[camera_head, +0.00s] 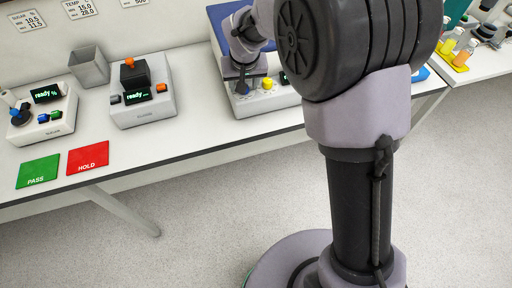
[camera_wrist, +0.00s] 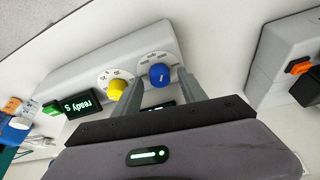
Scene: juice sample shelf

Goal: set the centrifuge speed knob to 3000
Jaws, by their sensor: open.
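The centrifuge (camera_head: 285,97) is a pale grey box with a blue top, partly hidden behind my arm. In the wrist view its front panel carries a blue knob (camera_wrist: 159,76) and a yellow knob (camera_wrist: 117,88), each on a white dial. The yellow knob also shows in the head view (camera_head: 267,83). The dial numbers are too small to read surely. My gripper (camera_wrist: 160,84) is open, its fingers on either side of the blue knob in the wrist view; contact cannot be told. In the head view my gripper (camera_head: 242,82) is at the panel, left of the yellow knob.
A display reading "ready" (camera_wrist: 82,103) and a green button (camera_wrist: 51,108) sit beside the yellow knob. A grey device with an orange-topped part (camera_head: 143,92) stands left on the bench. Green PASS (camera_head: 38,171) and red HOLD (camera_head: 88,157) mats lie at the bench's front left.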

